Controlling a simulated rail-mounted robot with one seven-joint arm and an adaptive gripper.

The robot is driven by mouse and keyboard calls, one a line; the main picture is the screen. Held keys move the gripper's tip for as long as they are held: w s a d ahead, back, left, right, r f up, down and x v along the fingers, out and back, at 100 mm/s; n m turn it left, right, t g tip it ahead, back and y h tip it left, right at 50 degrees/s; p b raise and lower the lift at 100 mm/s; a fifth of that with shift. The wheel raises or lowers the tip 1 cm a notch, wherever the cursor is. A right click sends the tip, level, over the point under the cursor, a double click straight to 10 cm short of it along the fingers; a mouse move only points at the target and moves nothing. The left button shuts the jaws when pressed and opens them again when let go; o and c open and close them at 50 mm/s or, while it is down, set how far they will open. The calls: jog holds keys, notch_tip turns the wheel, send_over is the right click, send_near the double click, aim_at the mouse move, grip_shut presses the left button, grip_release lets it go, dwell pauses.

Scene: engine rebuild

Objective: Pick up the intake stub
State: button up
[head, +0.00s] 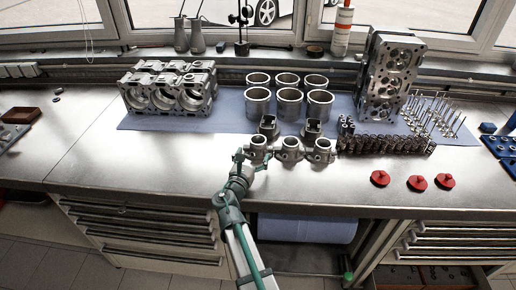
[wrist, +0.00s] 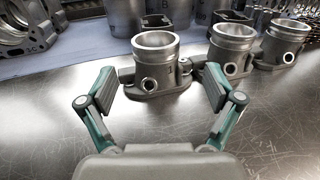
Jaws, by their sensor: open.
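Several grey metal intake stubs stand upright in a group at the front of the bench. The left front stub (head: 259,149) has a round open top, a flanged base and a small side port. In the wrist view this stub (wrist: 155,65) stands just beyond and between my fingers. Two more front stubs, the middle one (wrist: 232,50) and the right one (wrist: 283,44), stand to its right. My gripper (head: 243,158) is open and empty, its fingers (wrist: 160,80) spread to either side of the left stub's near side. I cannot tell whether a finger touches it.
Cylinder liners (head: 289,103) and an engine block (head: 168,88) stand behind on a blue mat (head: 225,103). A spring row (head: 385,146) is right of the stubs. Red caps (head: 416,183) lie at the front right. The bench to the left (head: 130,165) is clear.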

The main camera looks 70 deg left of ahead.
aim_at(255, 147)
jog(key=shift+x, duration=1)
jog(key=p+x, duration=0.1)
jog(key=x, duration=0.1)
jog(key=p+x, duration=0.1)
jog(key=x, duration=0.1)
jog(key=shift+s+a+r, duration=0.1)
jog(key=shift+s+a, duration=0.05)
jog(key=shift+a, duration=0.25)
jog(key=shift+w+a+p, duration=0.3)
jog(key=shift+p, duration=0.05)
jog(key=c, duration=1.3)
jog(key=shift+c, duration=1.1)
